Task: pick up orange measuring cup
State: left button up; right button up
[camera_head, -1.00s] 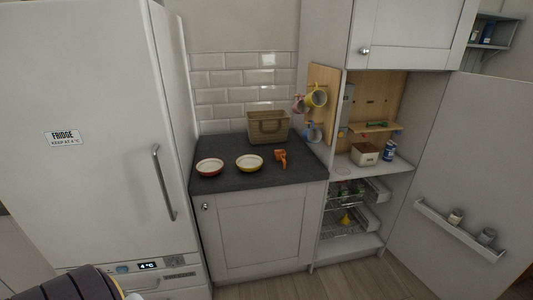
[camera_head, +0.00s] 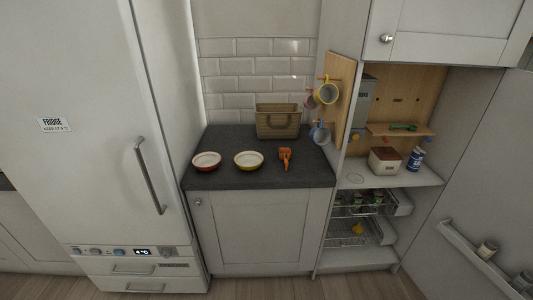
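The orange measuring cup (camera_head: 285,155) lies on the slate worktop (camera_head: 232,181), toward its right side. Its handle points toward the front edge. It is apart from the yellow bowl to its left and the basket behind it. Neither of my grippers shows in the head view.
A red bowl (camera_head: 206,162), a yellow bowl (camera_head: 248,161) and a brown basket (camera_head: 278,122) share the worktop. The fridge (camera_head: 85,120) stands left. The front worktop is clear.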

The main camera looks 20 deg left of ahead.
aim_at(285, 152)
jog(key=i+l+u, duration=0.15)
jog(key=u, duration=0.15)
jog(key=i+l+u, duration=0.25)
jog(key=l, duration=0.15)
jog(key=l+u, duration=0.3)
jog(key=i+l+u, duration=0.2)
jog(key=l, duration=0.25)
jog(key=l+u, duration=0.2)
jog(key=l, duration=0.25)
jog(key=k, duration=0.05)
